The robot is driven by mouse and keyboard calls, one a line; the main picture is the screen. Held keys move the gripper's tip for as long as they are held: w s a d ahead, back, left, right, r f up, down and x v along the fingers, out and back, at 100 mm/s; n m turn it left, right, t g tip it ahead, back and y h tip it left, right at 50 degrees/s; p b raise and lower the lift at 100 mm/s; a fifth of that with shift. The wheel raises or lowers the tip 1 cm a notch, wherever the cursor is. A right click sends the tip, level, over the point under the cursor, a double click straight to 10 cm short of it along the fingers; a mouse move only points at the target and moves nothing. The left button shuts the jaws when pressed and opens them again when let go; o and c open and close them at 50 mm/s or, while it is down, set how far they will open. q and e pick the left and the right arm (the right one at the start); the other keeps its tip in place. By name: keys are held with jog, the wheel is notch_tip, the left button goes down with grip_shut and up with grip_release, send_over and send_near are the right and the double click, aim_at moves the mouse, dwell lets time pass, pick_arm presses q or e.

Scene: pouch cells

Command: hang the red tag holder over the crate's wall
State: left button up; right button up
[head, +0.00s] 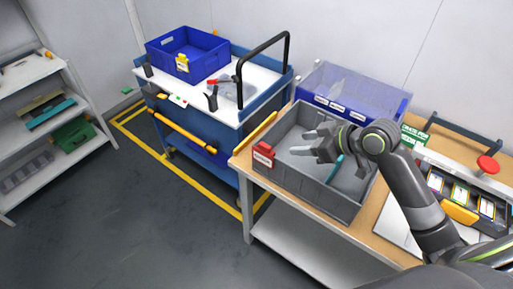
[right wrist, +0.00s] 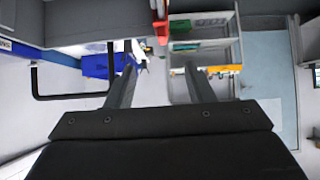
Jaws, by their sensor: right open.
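The red tag holder (head: 263,155) is at the left corner of the grey crate (head: 312,190) on the table, with a white label on its outer face. It appears to hang over the crate's wall there. In the right wrist view a red piece (right wrist: 161,30) shows beyond my fingers, beside a grey wall. My right gripper (head: 304,144) is open and empty, above the crate and to the right of the holder, apart from it. In the right wrist view its two fingers (right wrist: 160,72) are spread with nothing between them. My left gripper is out of view.
A clear-walled blue bin (head: 352,95) stands behind the grey crate. A blue trolley (head: 205,125) with a black handle carries a blue crate (head: 190,55) with a yellow tag. A rack of colored cards (head: 462,195) lies right of my arm. Grey shelves (head: 45,125) stand far left.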

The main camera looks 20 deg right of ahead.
aim_at(271, 149)
jog(key=p+x, duration=0.1)
jog(key=x, duration=0.3)
jog(key=shift+s+f, duration=0.15)
jog(key=x, duration=0.5)
jog(key=shift+f+p, duration=0.1)
jog(key=shift+p, duration=0.3)
jog(key=shift+x, duration=0.85)
jog(key=p+x, duration=0.1)
jog(key=x, duration=0.2)
jog(key=shift+f+p, duration=0.25)
jog(key=shift+p, duration=0.15)
jog(key=shift+x, duration=0.9)
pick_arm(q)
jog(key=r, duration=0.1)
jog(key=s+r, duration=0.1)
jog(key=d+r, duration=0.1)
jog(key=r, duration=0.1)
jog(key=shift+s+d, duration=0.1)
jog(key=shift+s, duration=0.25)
pick_arm(e)
jog(key=shift+s+f, duration=0.1)
jog(key=shift+s, duration=0.05)
jog(key=shift+c, duration=0.2)
jog(key=c, duration=1)
